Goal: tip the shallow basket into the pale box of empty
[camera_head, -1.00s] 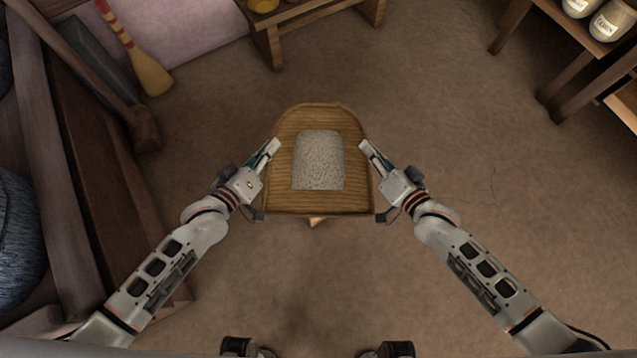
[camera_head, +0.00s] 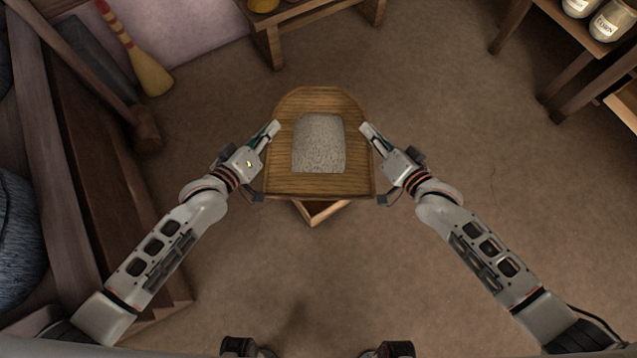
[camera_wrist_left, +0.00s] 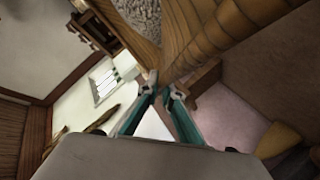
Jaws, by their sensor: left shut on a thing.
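The shallow basket (camera_head: 288,183) is a woven, round-backed scoop held in the air between my two grippers, with a patch of pale grey grain (camera_head: 320,143) in it. My left gripper (camera_head: 274,130) is shut on its left rim. In the left wrist view the fingers (camera_wrist_left: 158,92) meet at the basket's edge (camera_wrist_left: 200,35). My right gripper (camera_head: 366,130) is at its right rim, and its fingers seem to pinch that edge. The pale wooden box (camera_head: 318,215) shows only one corner below the basket's near edge; the rest, including its inside, is hidden under the basket.
A wooden bench (camera_head: 310,18) stands at the back. A shelf with labelled jars (camera_head: 612,20) is at the upper right. A broom (camera_head: 148,70), a mallet (camera_head: 145,130) and dark timber stand along the left. The floor (camera_head: 470,150) to the right is clear.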

